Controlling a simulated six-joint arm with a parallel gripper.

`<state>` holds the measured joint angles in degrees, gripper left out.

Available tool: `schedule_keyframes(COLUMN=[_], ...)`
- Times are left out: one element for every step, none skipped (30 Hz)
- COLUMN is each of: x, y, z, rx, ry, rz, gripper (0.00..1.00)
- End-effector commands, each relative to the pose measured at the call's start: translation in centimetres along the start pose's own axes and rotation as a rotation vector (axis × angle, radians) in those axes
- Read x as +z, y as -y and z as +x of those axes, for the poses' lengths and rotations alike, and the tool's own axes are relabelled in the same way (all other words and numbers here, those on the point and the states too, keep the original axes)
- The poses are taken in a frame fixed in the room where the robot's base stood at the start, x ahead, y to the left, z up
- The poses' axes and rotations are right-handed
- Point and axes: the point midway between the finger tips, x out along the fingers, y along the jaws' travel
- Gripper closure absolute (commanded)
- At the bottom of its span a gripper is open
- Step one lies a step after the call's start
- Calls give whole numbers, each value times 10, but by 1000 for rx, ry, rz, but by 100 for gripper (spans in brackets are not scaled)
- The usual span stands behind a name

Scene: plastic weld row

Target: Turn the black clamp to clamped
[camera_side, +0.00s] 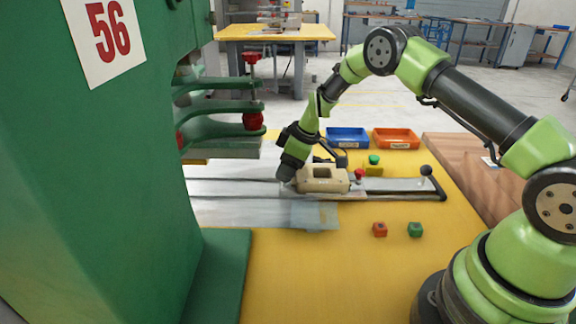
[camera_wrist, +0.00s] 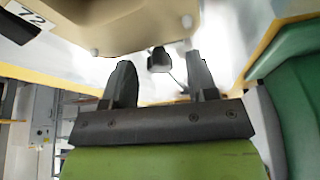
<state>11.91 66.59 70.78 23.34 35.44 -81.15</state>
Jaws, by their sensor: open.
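My gripper (camera_side: 287,174) points down at the left end of a beige block-shaped fixture (camera_side: 325,180) on the grey rail in the side view. In the wrist view my gripper (camera_wrist: 155,80) has its two dark fingers apart, with a small black knob-like piece (camera_wrist: 159,60) showing between and beyond them. I cannot tell whether this is the black clamp or whether the fingers touch it. The beige surface (camera_wrist: 110,25) is close to the fingertips.
A green press (camera_side: 120,170) marked 56 rises at left, with red-knobbed arms (camera_side: 253,121) near my gripper. Blue (camera_side: 348,138) and orange (camera_side: 396,139) bins stand behind. Red (camera_side: 379,229) and green (camera_side: 415,229) cubes lie in front; yellow table is otherwise free there.

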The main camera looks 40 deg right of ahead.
Motion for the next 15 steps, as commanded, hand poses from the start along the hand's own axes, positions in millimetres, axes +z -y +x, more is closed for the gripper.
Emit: schedule_keyframes(x=[0, 0, 0, 0, 0, 0, 0, 0, 0, 0, 0, 0, 0, 0, 0], y=[0, 0, 0, 0, 0, 0, 0, 0, 0, 0, 0, 0, 0, 0, 0], z=[0, 0, 0, 0, 0, 0, 0, 0, 0, 0, 0, 0, 0, 0, -1], rx=[0, 0, 0, 0, 0, 0, 0, 0, 0, 0, 0, 0, 0, 0, -1], ry=[0, 0, 0, 0, 0, 0, 0, 0, 0, 0, 0, 0, 0, 0, 0], rz=[0, 0, 0, 0, 0, 0, 0, 0, 0, 0, 0, 0, 0, 0, -2], gripper=[47, 47, 47, 47, 52, 61, 68, 75, 84, 91, 96, 96, 96, 96, 96])
